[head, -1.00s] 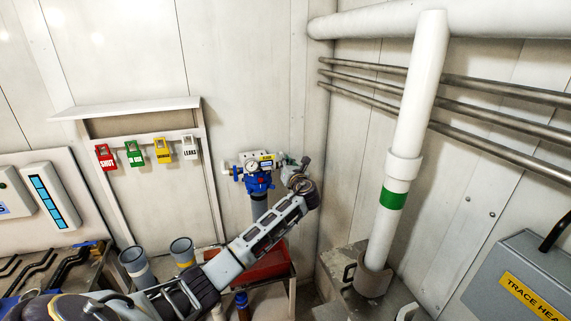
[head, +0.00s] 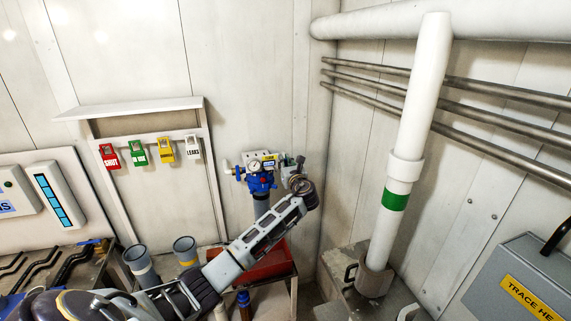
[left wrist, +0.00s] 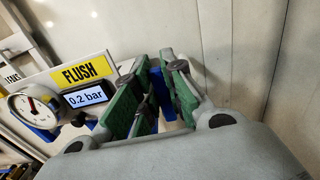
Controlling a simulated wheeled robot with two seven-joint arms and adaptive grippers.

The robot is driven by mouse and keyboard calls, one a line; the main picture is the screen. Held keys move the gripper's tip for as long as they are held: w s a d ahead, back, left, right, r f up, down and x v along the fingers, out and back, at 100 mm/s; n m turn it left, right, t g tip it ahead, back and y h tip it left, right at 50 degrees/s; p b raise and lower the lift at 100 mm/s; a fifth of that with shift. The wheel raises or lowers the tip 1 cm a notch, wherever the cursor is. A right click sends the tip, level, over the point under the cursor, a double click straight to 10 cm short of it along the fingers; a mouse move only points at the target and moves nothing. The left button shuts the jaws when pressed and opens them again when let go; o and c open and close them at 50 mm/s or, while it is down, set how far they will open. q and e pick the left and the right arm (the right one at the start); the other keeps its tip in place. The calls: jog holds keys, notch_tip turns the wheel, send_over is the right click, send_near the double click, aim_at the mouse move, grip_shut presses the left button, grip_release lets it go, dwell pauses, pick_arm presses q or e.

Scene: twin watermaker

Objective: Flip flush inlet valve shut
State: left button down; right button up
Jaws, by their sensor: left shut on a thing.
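The flush unit is a blue valve body (head: 260,182) with a round gauge, mounted on the back wall below a yellow label. In the left wrist view its yellow FLUSH label (left wrist: 84,73), a display reading 0.2 bar (left wrist: 87,96) and the gauge (left wrist: 35,108) stand left of the fingers. My left gripper (head: 290,164) is at the right side of this unit. In the left wrist view its green-padded fingers (left wrist: 152,92) are closed around a mostly hidden valve handle, with a blue part (left wrist: 158,76) showing between them. The handle's exact angle is hidden. My right gripper is out of view.
Coloured tags, including red SHUT (head: 109,156), hang on a rack left of the unit. A red tray (head: 268,264) is below my forearm. A white vertical pipe (head: 411,130) with a green band stands to the right. Two grey cups (head: 185,250) are at lower left.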

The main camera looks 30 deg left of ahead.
pick_arm(q)
jog(key=c, duration=1.8)
grip_release()
jog(key=shift+o, duration=0.2)
jog(key=shift+m, duration=0.3)
